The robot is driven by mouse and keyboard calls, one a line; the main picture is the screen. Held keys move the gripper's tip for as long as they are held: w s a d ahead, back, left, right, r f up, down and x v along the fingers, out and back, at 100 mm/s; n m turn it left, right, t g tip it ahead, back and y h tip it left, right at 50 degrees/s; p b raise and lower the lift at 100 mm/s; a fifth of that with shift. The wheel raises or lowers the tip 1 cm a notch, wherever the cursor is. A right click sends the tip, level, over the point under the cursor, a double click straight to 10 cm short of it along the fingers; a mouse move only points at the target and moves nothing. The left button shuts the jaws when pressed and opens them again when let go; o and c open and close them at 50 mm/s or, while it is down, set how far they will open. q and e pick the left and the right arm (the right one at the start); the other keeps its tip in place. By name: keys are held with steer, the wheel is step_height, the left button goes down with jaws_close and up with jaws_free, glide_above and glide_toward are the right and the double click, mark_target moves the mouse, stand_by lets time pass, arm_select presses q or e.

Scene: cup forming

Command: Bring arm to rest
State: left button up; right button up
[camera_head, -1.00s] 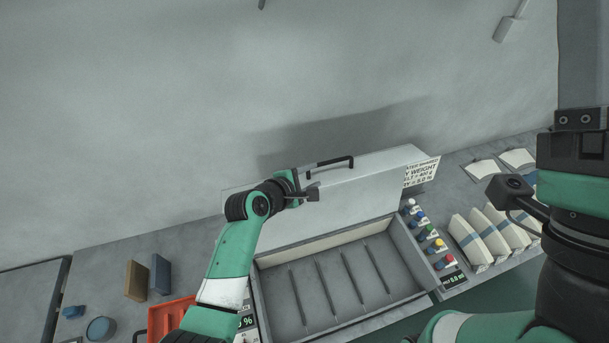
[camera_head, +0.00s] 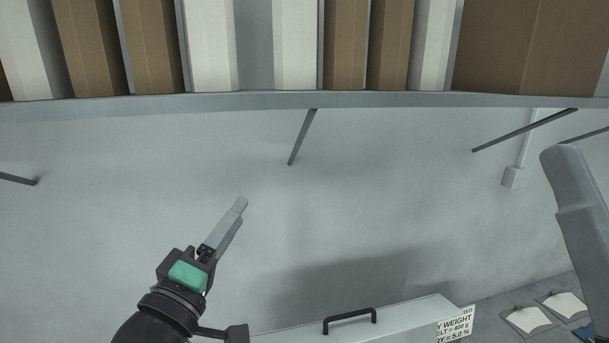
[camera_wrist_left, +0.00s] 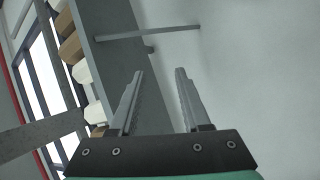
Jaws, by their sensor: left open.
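My left gripper (camera_head: 240,205) is raised in front of the grey wall, at the lower left of the head view. The left wrist view shows its two fingers (camera_wrist_left: 160,72) apart with nothing between them.
A shelf (camera_head: 270,101) with brown and white boxes (camera_head: 347,45) runs across the top, with thin brackets (camera_head: 302,137) below it. A raised lid (camera_head: 400,318) with a black handle (camera_head: 349,321) stands at the bottom. Wall space between is clear.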

arm_select(q)
steer(key=s+a+r+m+t+y, duration=0.2)
steer(key=s+r+m, duration=0.3)
steer(key=s, duration=0.5)
steer(key=s+a+r+m+t+y, duration=0.2)
steer(key=s+a+r+m+t, duration=0.3)
steer(key=s+r, duration=0.4)
steer(key=shift+s+r, duration=0.4)
steer(key=shift+s, duration=0.5)
